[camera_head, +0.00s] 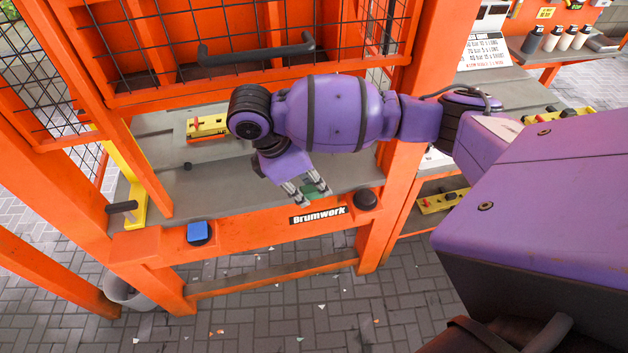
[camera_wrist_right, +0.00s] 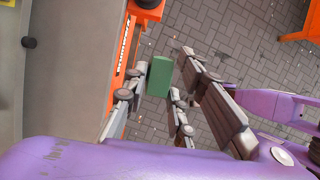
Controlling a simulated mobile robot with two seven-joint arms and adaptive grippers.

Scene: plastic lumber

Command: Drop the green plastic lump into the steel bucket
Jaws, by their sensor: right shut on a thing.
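The green plastic lump (camera_head: 312,189) is between the fingers of my right gripper (camera_head: 306,194). The gripper is shut on it, over the front edge of the grey bench. In the right wrist view the green lump (camera_wrist_right: 159,76) is a small block held at the fingertips of my right gripper (camera_wrist_right: 153,92), with the paved floor and the orange front beam below. A light grey bucket (camera_head: 128,291), likely the steel bucket, stands on the floor at lower left, partly hidden by the orange frame. It is well to the left of and below the gripper. My left gripper is not in view.
The orange machine frame (camera_head: 385,220) has a raised mesh guard with a black handle (camera_head: 257,50). A blue button (camera_head: 198,232) and a black knob (camera_head: 366,199) are on the front beam. Coloured scraps litter the paved floor. A yellow-based tool (camera_head: 207,126) lies on the bench.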

